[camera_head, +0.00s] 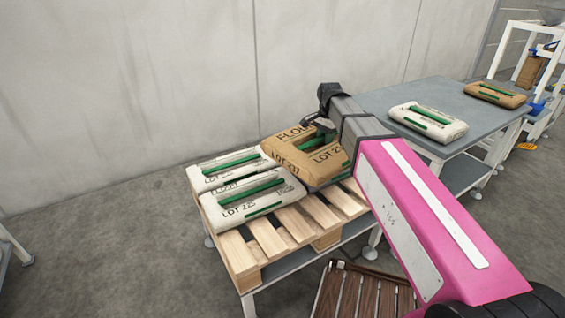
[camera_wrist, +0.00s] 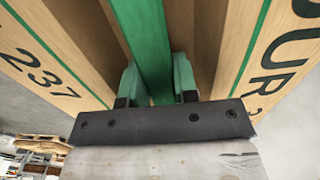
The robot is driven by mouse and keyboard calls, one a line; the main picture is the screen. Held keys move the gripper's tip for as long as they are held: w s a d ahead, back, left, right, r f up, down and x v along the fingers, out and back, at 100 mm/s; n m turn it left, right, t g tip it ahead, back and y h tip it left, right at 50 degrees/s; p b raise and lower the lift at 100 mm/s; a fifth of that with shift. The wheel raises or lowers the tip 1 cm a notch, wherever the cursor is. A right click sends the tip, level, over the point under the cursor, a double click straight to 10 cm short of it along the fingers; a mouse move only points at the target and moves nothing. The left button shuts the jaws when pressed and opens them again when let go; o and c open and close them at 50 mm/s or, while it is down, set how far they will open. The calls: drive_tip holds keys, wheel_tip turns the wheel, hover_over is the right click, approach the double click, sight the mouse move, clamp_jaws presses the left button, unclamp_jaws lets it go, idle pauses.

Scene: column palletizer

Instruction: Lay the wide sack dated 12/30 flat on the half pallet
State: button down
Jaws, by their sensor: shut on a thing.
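My gripper (camera_head: 322,130) is shut on the green grip strip of a brown sack (camera_head: 284,150) marked FLOUR and LOT 237. In the wrist view the fingers (camera_wrist: 156,84) close on both sides of the strip, and the brown sack (camera_wrist: 35,72) fills the upper part. The sack is at the back right of the wooden half pallet (camera_head: 267,236), beside the white sacks. I cannot tell whether it rests on the pallet or hangs just above it. No date is legible; my gripper and arm hide part of the sack.
Two white sacks, a rear one (camera_head: 214,180) and a front one (camera_head: 235,211), lie on the pallet's left part. The pallet's front right slats are bare. On the grey table (camera_head: 398,97) are a white sack (camera_head: 443,126) and a brown sack (camera_head: 508,97). A wall stands behind.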

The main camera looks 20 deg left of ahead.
sight(290, 132)
drive_tip(key=s+a, duration=0.1)
drive_tip(key=a, duration=0.3)
drive_tip(key=a+f+m, duration=0.1)
drive_tip(key=a, duration=0.4)
drive_tip(key=s+a+m, duration=0.1)
drive_tip(key=a, duration=0.3)
drive_tip(key=shift+s+a+f, duration=0.15)
drive_tip(key=shift+s+f, duration=0.2)
drive_tip(key=shift+f, duration=0.05)
drive_tip(key=w+a+f, duration=0.6)
drive_tip(key=w+f, duration=0.3)
drive_tip(key=f, duration=0.2)
drive_tip(key=shift+w+a, duration=0.2)
drive_tip(key=shift+w, duration=0.05)
drive_tip(key=shift+f, duration=0.55)
drive_tip(key=c, duration=0.9)
unclamp_jaws()
drive_tip(key=shift+f, duration=0.1)
wheel_tip(290, 132, up, 13)
drive_tip(key=shift+r, duration=0.15)
